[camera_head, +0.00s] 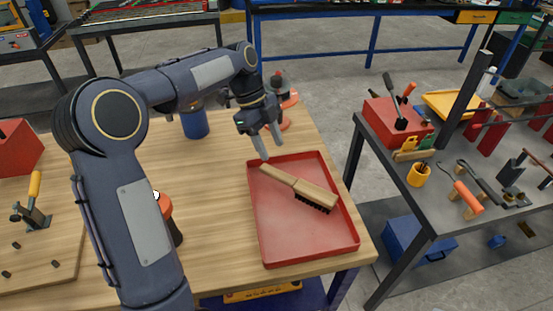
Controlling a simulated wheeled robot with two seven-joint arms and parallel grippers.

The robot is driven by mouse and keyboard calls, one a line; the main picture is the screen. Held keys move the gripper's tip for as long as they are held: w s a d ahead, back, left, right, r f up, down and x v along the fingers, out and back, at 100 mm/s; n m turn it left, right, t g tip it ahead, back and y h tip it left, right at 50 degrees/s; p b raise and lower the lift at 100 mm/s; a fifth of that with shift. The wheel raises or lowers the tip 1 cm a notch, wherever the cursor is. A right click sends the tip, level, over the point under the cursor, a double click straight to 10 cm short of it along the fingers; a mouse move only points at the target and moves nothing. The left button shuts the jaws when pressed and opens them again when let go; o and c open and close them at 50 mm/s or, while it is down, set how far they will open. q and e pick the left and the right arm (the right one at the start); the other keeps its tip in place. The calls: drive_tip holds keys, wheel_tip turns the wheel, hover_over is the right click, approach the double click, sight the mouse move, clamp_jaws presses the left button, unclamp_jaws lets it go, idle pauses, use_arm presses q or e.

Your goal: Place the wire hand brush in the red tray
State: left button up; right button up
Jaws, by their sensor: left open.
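The red tray (277,238) lies on the wooden table near its right front corner. The wire hand brush (314,193), with a light wooden handle and dark bristles, lies inside the tray. It runs diagonally, its handle end near the tray's far left edge. My left gripper (267,146) is open and empty, just above and behind the tray's far left edge, close to the handle end and apart from it. My right gripper is not in view.
A blue container (194,123) and an orange-and-grey tool (281,92) stand behind the tray. A clamp with a yellow handle (34,199) sits on a board at left. A grey bench (421,206) with a red toolbox (396,121) stands across a gap at right.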

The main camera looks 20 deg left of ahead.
use_arm(q)
drive_tip(key=s+r+n+t, duration=0.3)
drive_tip(key=s+r+n, duration=0.2)
drive_tip(key=s+n, duration=0.6)
drive_tip(key=s+d+f+n+t, duration=0.1)
drive_tip(key=s+f+n, duration=0.2)
drive_tip(key=s+n, duration=0.2)
drive_tip(key=s+d+f+n+t, duration=0.2)
drive_tip(key=s+f+n, duration=0.2)
drive_tip(key=s, duration=0.6)
drive_tip(key=shift+s+f+n+y, duration=0.2)
drive_tip(key=shift+n+y, duration=0.1)
drive_tip(key=shift+n, duration=0.7)
drive_tip(key=shift+s, duration=0.1)
